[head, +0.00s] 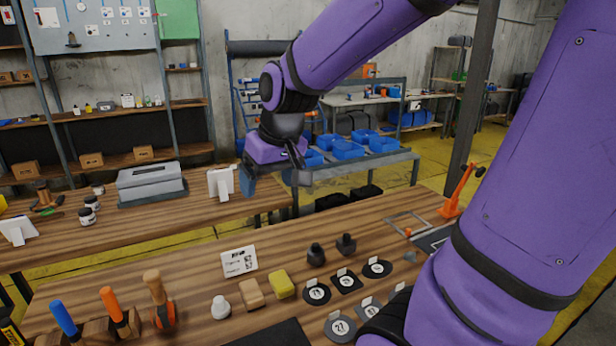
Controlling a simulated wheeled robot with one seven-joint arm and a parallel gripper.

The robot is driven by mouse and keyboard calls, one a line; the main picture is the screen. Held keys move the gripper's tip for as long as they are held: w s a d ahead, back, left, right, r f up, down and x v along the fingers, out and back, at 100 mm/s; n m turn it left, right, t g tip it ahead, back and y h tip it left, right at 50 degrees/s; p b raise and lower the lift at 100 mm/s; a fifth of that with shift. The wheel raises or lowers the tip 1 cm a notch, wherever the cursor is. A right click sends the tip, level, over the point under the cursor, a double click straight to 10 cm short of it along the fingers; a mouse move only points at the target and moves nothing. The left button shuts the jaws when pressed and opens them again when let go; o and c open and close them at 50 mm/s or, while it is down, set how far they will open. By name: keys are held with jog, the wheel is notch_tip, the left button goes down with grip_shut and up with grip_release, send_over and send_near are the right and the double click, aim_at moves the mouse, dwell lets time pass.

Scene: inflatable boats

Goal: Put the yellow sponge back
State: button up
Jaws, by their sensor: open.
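The yellow sponge (281,285) lies on the near wooden workbench (200,267), just right of a tan block (252,294). My gripper (273,183) is raised above the far edge of this bench, up and slightly left of the sponge in the picture and well apart from it. Its two fingers point down and are spread, with nothing visible between them. A small white sign card (239,262) stands behind the tan block; its print is too small to read.
A white knob-shaped piece (220,307), two dark knobbed pieces (316,255) and several round labelled discs (317,293) flank the sponge. A black mat (270,334) lies in front. Handled tools (160,301) stand at left. My arm covers the bench's right side.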

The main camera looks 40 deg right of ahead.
jog(key=s+a+r, duration=0.1)
jog(key=s+r, duration=0.1)
jog(key=s, duration=0.4)
jog(key=s+a+r+t, duration=0.1)
jog(key=s+r, duration=0.2)
jog(key=s, duration=0.4)
jog(key=shift+r+n+t+h, duration=0.3)
jog(key=shift+n, duration=0.1)
jog(key=shift+a, duration=0.1)
